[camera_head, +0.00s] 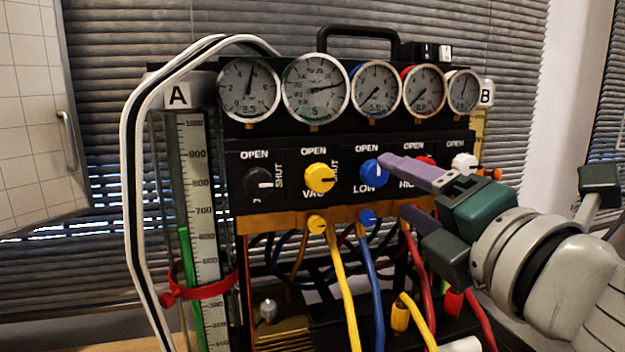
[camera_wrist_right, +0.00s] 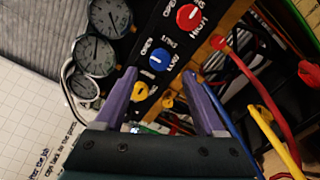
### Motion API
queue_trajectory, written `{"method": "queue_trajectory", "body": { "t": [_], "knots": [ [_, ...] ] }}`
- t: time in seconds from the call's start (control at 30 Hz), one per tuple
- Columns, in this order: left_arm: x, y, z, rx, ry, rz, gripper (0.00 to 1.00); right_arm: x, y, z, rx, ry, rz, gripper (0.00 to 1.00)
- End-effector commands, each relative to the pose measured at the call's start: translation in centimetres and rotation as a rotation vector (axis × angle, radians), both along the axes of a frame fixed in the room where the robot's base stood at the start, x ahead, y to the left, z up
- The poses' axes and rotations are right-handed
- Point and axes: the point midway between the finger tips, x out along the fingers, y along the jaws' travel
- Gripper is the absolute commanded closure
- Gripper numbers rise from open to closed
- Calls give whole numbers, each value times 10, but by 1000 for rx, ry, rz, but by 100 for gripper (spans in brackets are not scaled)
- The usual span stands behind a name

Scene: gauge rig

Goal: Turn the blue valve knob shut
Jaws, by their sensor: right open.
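The blue valve knob (camera_head: 369,173) is on the black panel, below an OPEN label and above LOW. Its white mark looks roughly upright, towards OPEN. My right gripper (camera_head: 396,186) is open and comes in from the right, its upper purple finger reaching the knob's right edge in the picture. I cannot tell if they touch. In the right wrist view the blue knob (camera_wrist_right: 158,59) lies just beyond and between the two open fingertips (camera_wrist_right: 159,74), with nothing held. The upper finger hides the panel right of the knob. My left gripper is not in view.
A yellow knob (camera_head: 320,178) is left of the blue one. A red knob (camera_head: 427,161), partly hidden by my gripper, and a white knob (camera_head: 465,163) are to the right. Round gauges (camera_head: 375,90) sit above. Yellow, blue (camera_head: 371,270) and red hoses hang below.

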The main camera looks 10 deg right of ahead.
Motion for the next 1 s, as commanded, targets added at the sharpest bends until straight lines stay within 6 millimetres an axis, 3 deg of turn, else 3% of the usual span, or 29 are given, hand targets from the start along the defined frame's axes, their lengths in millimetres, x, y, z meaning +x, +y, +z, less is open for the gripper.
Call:
{"method": "queue_trajectory", "body": {
  "t": [0.2,0.4,0.8,1.0],
  "knots": [
    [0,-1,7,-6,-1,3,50,41,1,2,2,0,-3,28],
    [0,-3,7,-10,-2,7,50,64,2,0,3,1,-3,28],
    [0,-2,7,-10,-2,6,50,71,3,0,5,2,-1,28],
    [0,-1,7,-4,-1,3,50,70,3,0,5,2,-2,50]
  ]
}}
